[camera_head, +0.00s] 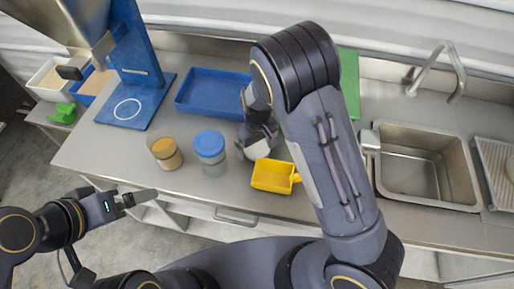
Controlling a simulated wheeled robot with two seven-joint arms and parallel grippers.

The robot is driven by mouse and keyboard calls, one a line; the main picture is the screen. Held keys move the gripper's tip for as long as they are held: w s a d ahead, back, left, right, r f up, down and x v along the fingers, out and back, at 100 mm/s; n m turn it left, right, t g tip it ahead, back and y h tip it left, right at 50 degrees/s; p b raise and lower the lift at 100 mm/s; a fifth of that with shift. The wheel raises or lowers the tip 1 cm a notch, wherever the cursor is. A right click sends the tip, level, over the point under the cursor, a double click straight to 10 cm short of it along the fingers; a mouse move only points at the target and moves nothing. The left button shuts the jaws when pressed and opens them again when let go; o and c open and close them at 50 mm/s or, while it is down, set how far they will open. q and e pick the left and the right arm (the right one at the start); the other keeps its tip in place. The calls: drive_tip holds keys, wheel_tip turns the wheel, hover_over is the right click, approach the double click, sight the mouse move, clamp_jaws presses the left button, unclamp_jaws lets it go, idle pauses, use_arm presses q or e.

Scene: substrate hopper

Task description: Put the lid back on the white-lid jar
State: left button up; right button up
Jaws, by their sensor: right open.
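My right gripper (257,138) is open and points down over the counter, right of the blue-lid jar. A pale, whitish object (262,149) shows just below and between its fingers; it may be the white-lid jar or its lid, but the gripper and wrist cover most of it. I cannot tell whether a lid sits on it or whether the fingers touch it. My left gripper (147,196) is off the counter's front edge at the lower left, with nothing visible in it; its finger gap is not clear.
A yellow scoop (272,176) lies close in front. A blue tray (212,92) is behind, the blue hopper stand (138,100) far left, and a sink (420,165) right.

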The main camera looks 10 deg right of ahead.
drive_tip(key=c, duration=1)
drive_tip(key=shift+r, duration=0.1)
drive_tip(key=shift+r, duration=0.55)
use_arm(q)
wheel_tip(320, 180, down, 2)
drive_tip(key=shift+f+b, duration=0.2)
drive_tip(key=shift+b, duration=1)
use_arm(e)
drive_tip(key=s+a+r, duration=0.7)
drive_tip(key=s+r, duration=0.4)
drive_tip(key=s, duration=0.1)
drive_tip(key=shift+a+r, duration=0.25)
drive_tip(key=shift+r, duration=0.15)
use_arm(q)
drive_tip(key=shift+c, duration=0.4)
